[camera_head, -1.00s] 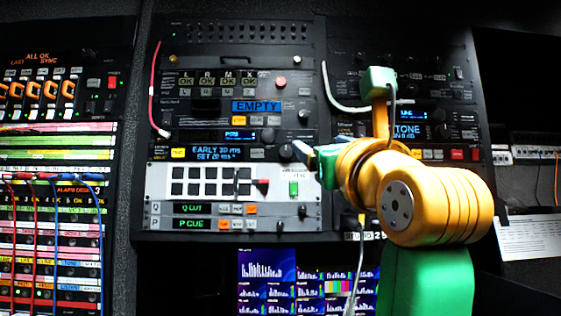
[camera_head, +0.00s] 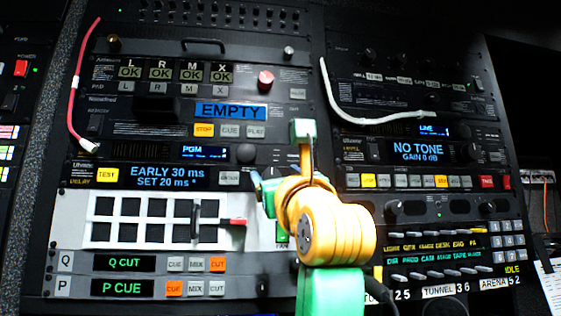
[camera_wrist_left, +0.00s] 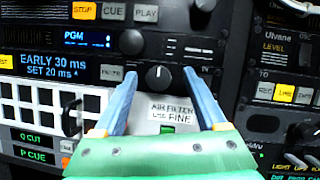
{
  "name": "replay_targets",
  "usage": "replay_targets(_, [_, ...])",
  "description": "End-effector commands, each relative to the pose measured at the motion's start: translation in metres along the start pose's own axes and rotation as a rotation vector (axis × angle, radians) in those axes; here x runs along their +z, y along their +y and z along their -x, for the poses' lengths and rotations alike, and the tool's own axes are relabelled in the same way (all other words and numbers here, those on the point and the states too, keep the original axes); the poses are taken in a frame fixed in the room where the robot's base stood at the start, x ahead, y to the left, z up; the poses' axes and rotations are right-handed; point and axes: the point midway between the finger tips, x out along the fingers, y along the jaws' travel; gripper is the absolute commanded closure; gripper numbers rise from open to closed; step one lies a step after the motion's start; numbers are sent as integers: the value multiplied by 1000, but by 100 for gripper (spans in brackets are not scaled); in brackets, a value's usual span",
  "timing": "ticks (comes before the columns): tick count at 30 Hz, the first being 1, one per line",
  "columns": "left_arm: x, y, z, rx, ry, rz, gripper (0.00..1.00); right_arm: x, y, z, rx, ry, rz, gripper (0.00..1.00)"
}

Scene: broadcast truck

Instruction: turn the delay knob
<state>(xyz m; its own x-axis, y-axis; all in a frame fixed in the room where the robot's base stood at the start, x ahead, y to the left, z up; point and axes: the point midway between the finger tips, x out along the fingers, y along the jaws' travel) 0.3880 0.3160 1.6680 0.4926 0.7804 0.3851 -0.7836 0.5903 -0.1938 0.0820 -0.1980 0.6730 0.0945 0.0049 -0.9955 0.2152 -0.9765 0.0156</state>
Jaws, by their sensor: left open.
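The delay unit's display (camera_head: 167,177) reads "EARLY 30 ms" and "SET 20 ms" beside a yellow TEST button (camera_head: 107,175). The delay knob (camera_wrist_left: 158,77) is dark and round with a white pointer mark, which points about straight up in the left wrist view. In the head view my gripper hides this knob. My left gripper (camera_head: 264,183) is open in front of the rack; in the left wrist view its blue fingers (camera_wrist_left: 160,84) stand left and right of the knob, with gaps. I cannot tell whether the tips reach its depth. My right gripper is not in view.
Another knob (camera_head: 246,153) sits just above, beside the PGM display (camera_head: 204,152). Below are a white button panel (camera_head: 75,205) with a red-tipped lever (camera_head: 236,222) and an "AIR FILTER" label (camera_wrist_left: 172,108). A white cable (camera_head: 345,101) and a red cable (camera_head: 73,95) hang on the rack.

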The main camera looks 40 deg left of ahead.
Motion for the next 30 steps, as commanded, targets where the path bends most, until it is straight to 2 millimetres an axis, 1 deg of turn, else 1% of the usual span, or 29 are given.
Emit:
replay_targets(1, [2, 0, -7, 2, 2, -3, 26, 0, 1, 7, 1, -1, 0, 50])
replay_targets(3, [1, 0, -10, 2, 2, -2, 26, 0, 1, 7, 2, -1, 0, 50])
replay_targets(9, [-1, 0, -10, 1, 2, 0, 26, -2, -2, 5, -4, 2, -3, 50])
replay_targets(10, [-1, 0, -10, 1, 2, 0, 31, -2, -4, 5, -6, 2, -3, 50])
replay_targets(11, [-1, 0, -10, 1, 2, 0, 40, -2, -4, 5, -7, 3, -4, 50])
replay_targets(12, [-1, 0, -10, 1, 2, -1, 50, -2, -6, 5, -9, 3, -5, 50])
replay_targets(14, [-1, 0, -10, 1, 1, -1, 67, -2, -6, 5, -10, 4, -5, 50])
replay_targets(15, [-1, 0, -10, 0, 1, -1, 77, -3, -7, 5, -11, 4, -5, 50])
replay_targets(17, [-1, 0, -9, 0, 1, 0, 94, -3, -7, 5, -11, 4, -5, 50])
replay_targets(18, [-1, 0, -9, 0, 1, 0, 100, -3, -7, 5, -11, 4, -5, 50])
replay_targets(25, [-2, 0, -9, -6, 0, -13, 100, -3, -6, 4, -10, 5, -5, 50])
replay_targets(30, [-3, 1, -8, -32, -2, -71, 100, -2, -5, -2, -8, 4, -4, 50])
